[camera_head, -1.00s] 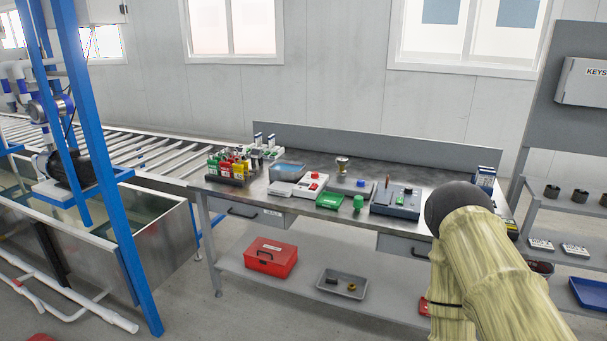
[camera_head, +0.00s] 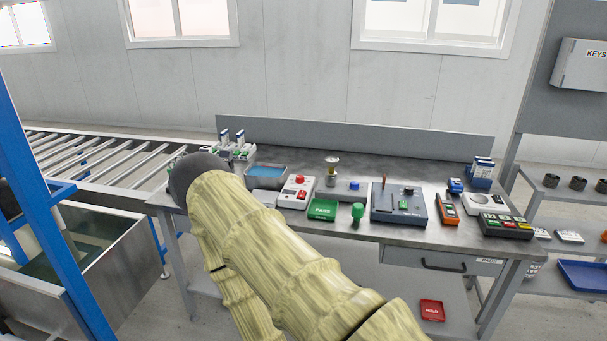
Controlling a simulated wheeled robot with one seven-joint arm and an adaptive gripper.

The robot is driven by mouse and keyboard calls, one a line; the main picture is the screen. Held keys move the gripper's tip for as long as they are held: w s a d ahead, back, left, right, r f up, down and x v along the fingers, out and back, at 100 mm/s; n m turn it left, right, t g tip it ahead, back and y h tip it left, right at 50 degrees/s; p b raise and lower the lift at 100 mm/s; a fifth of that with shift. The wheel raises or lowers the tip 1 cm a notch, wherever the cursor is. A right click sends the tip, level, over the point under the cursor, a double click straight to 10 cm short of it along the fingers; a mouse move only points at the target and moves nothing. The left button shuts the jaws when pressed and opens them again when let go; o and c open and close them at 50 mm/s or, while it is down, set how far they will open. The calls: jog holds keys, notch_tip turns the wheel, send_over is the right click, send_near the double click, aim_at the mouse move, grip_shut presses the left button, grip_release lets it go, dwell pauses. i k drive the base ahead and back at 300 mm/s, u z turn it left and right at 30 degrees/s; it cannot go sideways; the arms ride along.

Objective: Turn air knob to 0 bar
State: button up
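I cannot make out for sure which part is the air knob, and no bar scale is readable. A small gauge-like brass fitting (camera_head: 332,167) stands upright on the workbench (camera_head: 420,180), towards the back. In front of it is a grey block with a blue button (camera_head: 354,185). A green mushroom-shaped knob (camera_head: 358,211) stands near the bench's front edge. A grey-blue box with a black knob (camera_head: 408,190) is to its right. My arm, in a yellowish sleeve with a dark rounded joint, crosses the lower left and covers the bench's left end. My gripper does not show.
On the bench are a white box with red buttons (camera_head: 297,190), a green tray (camera_head: 323,209), a blue-filled tray (camera_head: 267,175), an orange meter (camera_head: 447,208) and a button panel (camera_head: 505,225). A roller conveyor (camera_head: 100,155) and water tank (camera_head: 110,240) lie left, shelving right.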

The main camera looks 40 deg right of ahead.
aim_at(354, 185)
jog(key=z, duration=0.05)
jog(key=i, duration=0.95)
jog(key=z, duration=1.1)
jog(key=i, duration=0.7)
jog(key=z, duration=0.7)
